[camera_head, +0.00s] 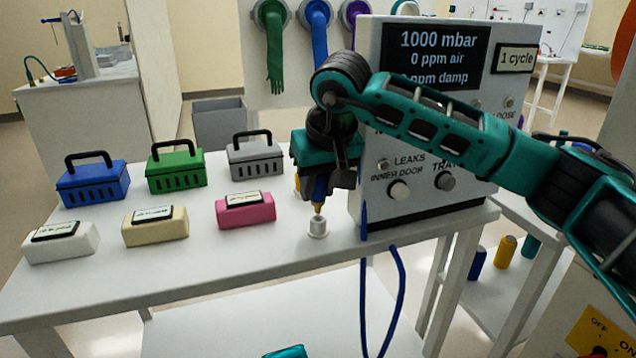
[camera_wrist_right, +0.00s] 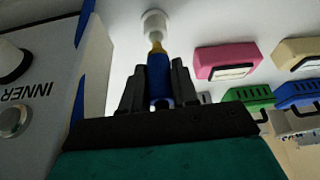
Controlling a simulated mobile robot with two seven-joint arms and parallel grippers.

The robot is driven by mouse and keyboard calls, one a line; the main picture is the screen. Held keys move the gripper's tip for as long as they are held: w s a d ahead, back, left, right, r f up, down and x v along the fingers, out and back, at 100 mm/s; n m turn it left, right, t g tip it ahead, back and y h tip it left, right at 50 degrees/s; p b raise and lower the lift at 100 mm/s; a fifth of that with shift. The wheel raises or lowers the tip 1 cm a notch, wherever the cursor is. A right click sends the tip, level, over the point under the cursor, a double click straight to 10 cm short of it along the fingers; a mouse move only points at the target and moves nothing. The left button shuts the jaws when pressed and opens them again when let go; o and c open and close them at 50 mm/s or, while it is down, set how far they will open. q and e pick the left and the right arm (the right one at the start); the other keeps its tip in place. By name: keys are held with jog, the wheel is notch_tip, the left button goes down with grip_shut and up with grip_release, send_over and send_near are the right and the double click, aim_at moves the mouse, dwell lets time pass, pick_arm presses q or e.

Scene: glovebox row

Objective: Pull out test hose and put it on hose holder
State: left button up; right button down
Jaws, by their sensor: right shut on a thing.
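My right gripper (camera_head: 322,183) is shut on the blue grip of the test hose (camera_head: 319,190), with its brass-coloured tip pointing down. In the right wrist view the blue hose end (camera_wrist_right: 159,75) sits between the two dark fingers. A small white round socket on the table, which looks like the hose holder (camera_head: 317,232), is directly under the tip; it also shows in the right wrist view (camera_wrist_right: 154,20). The tip is at or just above its opening; I cannot tell whether it is inside. My left gripper is not in view.
The control box (camera_head: 425,140) with display and knobs stands close right of the gripper. A blue hose loop (camera_head: 402,285) hangs below the table edge. A pink block (camera_head: 246,210) and a grey handled box (camera_head: 256,160) stand to the left.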

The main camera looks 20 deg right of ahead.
aim_at(318, 199)
jog(key=shift+f+b, duration=1)
jog(key=shift+f, duration=0.65)
jog(key=c, duration=0.8)
grip_release()
jog(key=p+v, duration=0.2)
jog(key=v, duration=1.1)
